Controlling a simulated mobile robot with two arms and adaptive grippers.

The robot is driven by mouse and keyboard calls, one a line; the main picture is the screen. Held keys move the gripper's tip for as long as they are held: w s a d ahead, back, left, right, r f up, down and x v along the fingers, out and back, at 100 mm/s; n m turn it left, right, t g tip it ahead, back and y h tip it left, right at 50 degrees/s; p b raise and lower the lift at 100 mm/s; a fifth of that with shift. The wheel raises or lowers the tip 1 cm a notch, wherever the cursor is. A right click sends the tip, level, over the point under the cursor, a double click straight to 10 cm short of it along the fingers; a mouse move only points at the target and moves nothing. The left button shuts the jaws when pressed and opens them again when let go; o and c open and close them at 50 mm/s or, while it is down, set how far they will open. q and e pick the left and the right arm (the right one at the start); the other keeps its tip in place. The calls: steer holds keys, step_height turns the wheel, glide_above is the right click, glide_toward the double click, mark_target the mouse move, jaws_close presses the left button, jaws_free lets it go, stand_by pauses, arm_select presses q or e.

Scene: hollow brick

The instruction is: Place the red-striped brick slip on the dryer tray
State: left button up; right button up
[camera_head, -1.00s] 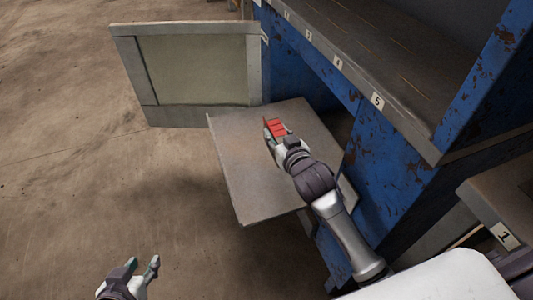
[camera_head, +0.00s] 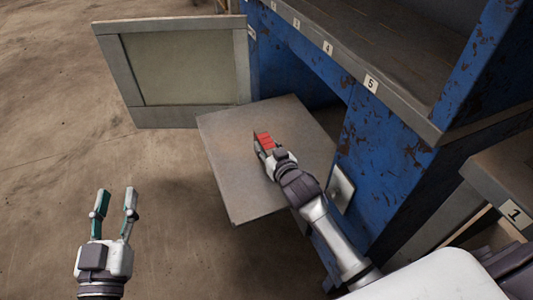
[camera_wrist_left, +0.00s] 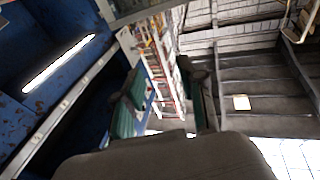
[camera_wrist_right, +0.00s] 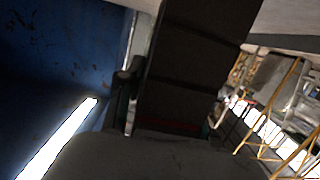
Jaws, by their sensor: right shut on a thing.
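The red-striped brick slip (camera_head: 264,140) shows its red face in the head view. My right gripper (camera_head: 264,149) is shut on it, over the grey tray (camera_head: 232,190) that juts out from the blue cabinet. In the right wrist view the slip (camera_wrist_right: 190,70) is a large dark block between the fingers. I cannot tell whether it touches the tray. My left gripper (camera_head: 115,203) is open and empty over the floor at the lower left. Its fingers with green pads also show in the left wrist view (camera_wrist_left: 165,105).
An open grey door panel (camera_head: 186,72) stands at the back left of the tray. The blue cabinet (camera_head: 395,150) rises at the right, with a numbered shelf edge (camera_head: 371,84). The floor at left is clear.

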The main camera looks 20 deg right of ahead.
step_height(320, 180, down, 2)
steer(key=shift+b, duration=0.3)
arm_select(q)
steer(key=r+t, duration=0.1)
steer(key=r, duration=0.1)
steer(key=s+r+t+h, duration=0.1)
steer(key=r, duration=0.1)
steer(key=shift+d+t, duration=0.2)
steer(key=shift+t, duration=0.1)
arm_select(e)
steer(key=shift+f, duration=0.15)
steer(key=o, duration=1.2)
steer(key=shift+c, duration=0.2)
arm_select(q)
steer(key=shift+r, duration=0.1)
